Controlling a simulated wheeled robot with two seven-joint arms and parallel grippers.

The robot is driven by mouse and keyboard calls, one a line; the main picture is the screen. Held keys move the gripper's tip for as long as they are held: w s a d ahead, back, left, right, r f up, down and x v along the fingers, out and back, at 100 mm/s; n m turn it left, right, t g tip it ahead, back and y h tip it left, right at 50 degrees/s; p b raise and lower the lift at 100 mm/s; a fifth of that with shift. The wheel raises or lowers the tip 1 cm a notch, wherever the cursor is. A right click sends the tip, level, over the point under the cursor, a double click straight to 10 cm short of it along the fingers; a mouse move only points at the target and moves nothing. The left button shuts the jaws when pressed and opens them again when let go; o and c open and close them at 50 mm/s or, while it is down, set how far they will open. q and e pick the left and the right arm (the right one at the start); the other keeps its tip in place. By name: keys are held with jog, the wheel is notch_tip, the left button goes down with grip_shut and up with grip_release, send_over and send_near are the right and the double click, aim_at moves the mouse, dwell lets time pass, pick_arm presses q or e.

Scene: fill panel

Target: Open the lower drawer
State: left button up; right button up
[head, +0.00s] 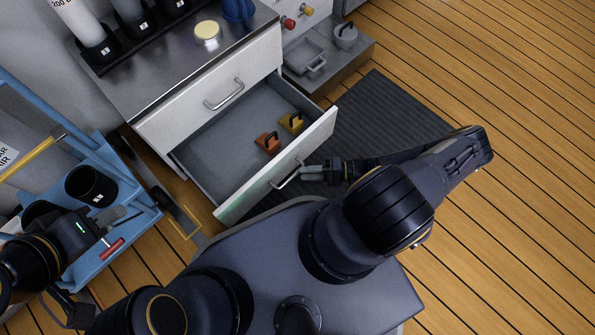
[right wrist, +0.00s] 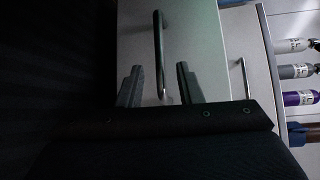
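The lower drawer (head: 225,150) of the white cabinet is pulled well out, showing its grey inside. An orange piece (head: 268,142) and a yellow piece (head: 291,122), each with a dark handle, sit in it. My right gripper (head: 306,173) is at the drawer's bar handle (head: 287,174). In the right wrist view, its two fingers (right wrist: 159,86) are apart, one on each side of the handle (right wrist: 159,45), with gaps visible. My left gripper (head: 125,228) is at the far left over the blue cart, away from the drawer; its finger opening is unclear.
The upper drawer (head: 190,109) is shut, with its own handle (head: 224,95). The blue cart (head: 130,185) holds dark cups (head: 91,185) and a red item (head: 111,248). A dark ribbed mat (head: 385,115) lies right of the drawer. Wood floor beyond is clear.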

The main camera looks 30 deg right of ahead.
jog(key=shift+v, duration=1.4)
